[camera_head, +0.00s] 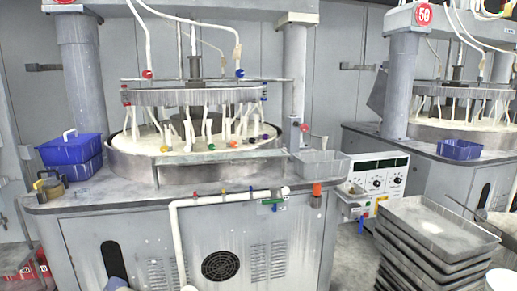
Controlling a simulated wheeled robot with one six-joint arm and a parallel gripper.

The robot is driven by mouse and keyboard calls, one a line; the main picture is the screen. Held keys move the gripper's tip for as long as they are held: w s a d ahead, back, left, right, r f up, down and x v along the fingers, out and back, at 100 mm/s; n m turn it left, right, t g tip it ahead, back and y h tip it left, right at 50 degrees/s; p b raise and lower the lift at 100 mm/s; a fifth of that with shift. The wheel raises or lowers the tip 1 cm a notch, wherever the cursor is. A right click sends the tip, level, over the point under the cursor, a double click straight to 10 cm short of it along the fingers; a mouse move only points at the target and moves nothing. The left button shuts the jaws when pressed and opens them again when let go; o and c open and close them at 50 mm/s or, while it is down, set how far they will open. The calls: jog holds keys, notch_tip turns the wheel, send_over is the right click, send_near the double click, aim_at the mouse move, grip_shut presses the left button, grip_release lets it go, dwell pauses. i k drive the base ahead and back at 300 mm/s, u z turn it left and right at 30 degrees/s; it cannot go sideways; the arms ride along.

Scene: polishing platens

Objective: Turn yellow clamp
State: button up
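Several small coloured knobs or clamps sit on the hoses and rail of the near polishing machine (150,230). Another small yellow item (382,199) is at the lower right of the control box (378,175). I cannot tell which of these is the yellow clamp. My gripper is not in view.
Blue bins (70,152) and a brownish-yellow pot (50,188) stand on the machine's left corner. A white pipe (176,235) runs along its front. Stacked grey trays (437,228) stand on the floor at right, before a second machine with a blue bin (460,149).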

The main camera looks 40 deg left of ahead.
aim_at(164, 149)
jog(key=u, duration=0.1)
jog(key=i, duration=1.3)
jog(key=u, duration=0.7)
jog(key=i, duration=0.75)
jog(key=u, duration=1.55)
jog(key=i, duration=0.8)
jog(key=u, duration=0.7)
